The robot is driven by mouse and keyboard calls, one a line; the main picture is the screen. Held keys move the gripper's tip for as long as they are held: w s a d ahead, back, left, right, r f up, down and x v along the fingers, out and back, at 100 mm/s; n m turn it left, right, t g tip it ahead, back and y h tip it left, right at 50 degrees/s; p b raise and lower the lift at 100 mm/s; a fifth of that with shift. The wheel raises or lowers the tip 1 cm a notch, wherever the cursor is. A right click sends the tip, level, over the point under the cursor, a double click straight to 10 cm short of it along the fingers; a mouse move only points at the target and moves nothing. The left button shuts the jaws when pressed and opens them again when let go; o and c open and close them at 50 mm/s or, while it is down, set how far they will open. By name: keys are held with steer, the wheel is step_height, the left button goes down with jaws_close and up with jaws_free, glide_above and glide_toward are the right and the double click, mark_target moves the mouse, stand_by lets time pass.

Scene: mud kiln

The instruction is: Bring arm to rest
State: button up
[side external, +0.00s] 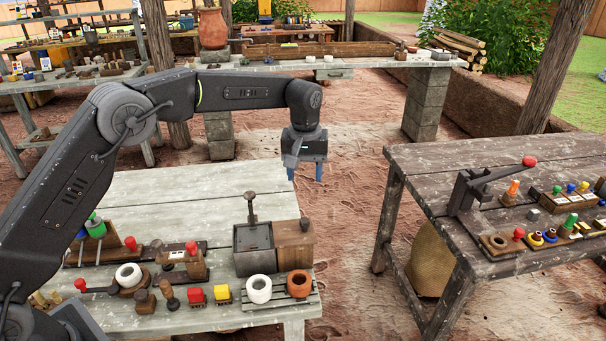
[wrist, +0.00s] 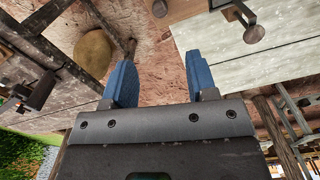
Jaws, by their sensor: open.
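My gripper (side external: 305,173) hangs in the air just past the right edge of the pale wooden table (side external: 190,200), fingers pointing down. Its two blue fingers stand apart with nothing between them. The wrist view also shows my gripper (wrist: 158,80) open and empty, with bare reddish ground beyond the fingertips. My arm arches over the pale table from the left.
The pale table carries a grey box with a handle (side external: 254,245), a white ring-shaped pot (side external: 258,289), an orange pot (side external: 299,284) and several small levers and blocks. A dark wooden table (side external: 430,180) with small parts stands right. Open ground lies between the tables.

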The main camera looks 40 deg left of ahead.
steer(key=s+a+r+m+t, duration=0.3)
steer(key=s+a+r, duration=0.1)
steer(key=s+r, duration=1.15)
steer(key=s+a+f+m+t, duration=0.1)
steer(key=s+f, duration=0.1)
steer(key=s, duration=0.8)
steer(key=s+a+f+m+t, duration=0.1)
steer(key=s+f+m, duration=0.1)
steer(key=s, duration=0.8)
steer(key=shift+a+f+t, duration=0.25)
steer(key=shift+f+t, duration=0.05)
steer(key=shift+f, duration=0.55)
